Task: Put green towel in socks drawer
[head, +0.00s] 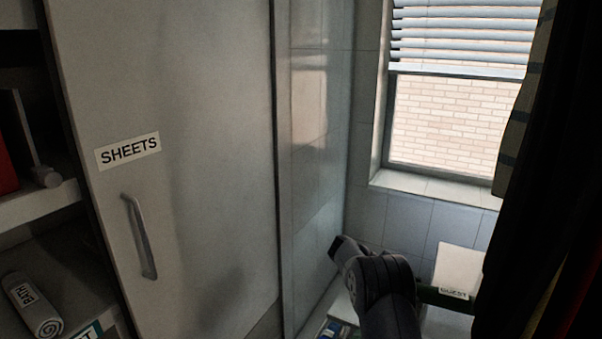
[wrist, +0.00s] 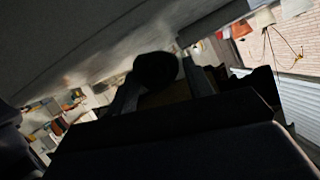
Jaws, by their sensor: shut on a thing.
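In the wrist view my gripper (wrist: 152,92) is shut on a dark, rounded thing (wrist: 155,70). The picture is too dark to tell its colour or whether it is the green towel. In the head view my dark arm reaches up from the bottom edge, right of the middle, beside a tiled wall; I cannot make out the fingertips there. No drawer marked for socks can be seen in either view.
A tall grey door (head: 200,180) labelled SHEETS, with a metal handle (head: 140,238), fills the left. A white roll (head: 33,305) marked BATH lies on a shelf at far left. Dark cloth (head: 530,190) hangs at right.

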